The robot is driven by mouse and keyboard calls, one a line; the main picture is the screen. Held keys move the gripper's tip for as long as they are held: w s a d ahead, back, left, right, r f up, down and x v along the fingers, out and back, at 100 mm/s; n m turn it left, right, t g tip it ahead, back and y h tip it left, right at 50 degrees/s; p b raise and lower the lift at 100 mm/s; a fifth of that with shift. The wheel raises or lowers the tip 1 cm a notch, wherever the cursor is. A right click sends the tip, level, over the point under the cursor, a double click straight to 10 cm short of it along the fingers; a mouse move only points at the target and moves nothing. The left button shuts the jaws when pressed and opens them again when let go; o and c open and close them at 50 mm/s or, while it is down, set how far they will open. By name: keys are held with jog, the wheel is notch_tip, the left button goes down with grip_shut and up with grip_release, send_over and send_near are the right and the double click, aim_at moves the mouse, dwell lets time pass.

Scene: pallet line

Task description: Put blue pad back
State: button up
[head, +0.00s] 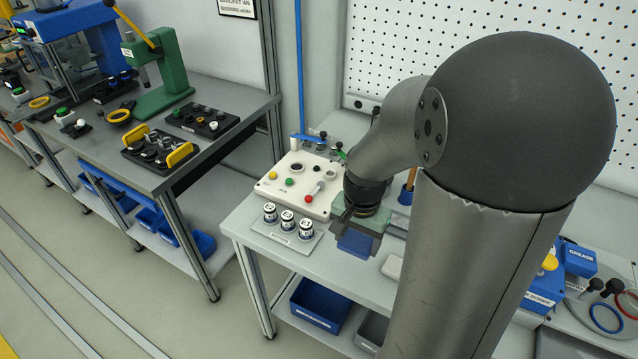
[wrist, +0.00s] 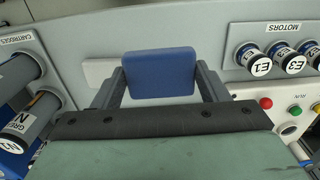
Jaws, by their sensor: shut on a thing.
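The blue pad (wrist: 160,73) sits between the two fingers of my gripper (head: 358,238), which is shut on it. In the head view the blue pad (head: 355,244) hangs below the green-grey gripper body, over the front part of the bench. In the wrist view a pale flat block (wrist: 98,73) lies on the bench to the left of the pad and partly behind a finger. What lies directly under the pad is hidden.
Three motors (head: 287,222) stand on a labelled plate left of my gripper. A white panel (head: 293,182) with coloured buttons stands behind them. Labelled cartridges (wrist: 38,112) lie at the left in the wrist view. A blue bin (head: 319,304) is on the lower shelf.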

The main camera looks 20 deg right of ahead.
aim_at(354, 238)
jog(key=w+f, duration=0.1)
jog(key=w+d+f, duration=0.1)
jog(key=f, duration=0.1)
jog(key=w+f, duration=0.1)
jog(key=f, duration=0.1)
jog(key=shift+w+d, duration=0.25)
jog(key=shift+w, duration=0.1)
jog(key=shift+f+p, duration=0.3)
jog(key=shift+f, duration=1.35)
jog(key=shift+f, duration=0.15)
jog(key=o, duration=0.9)
jog(key=shift+o, duration=0.2)
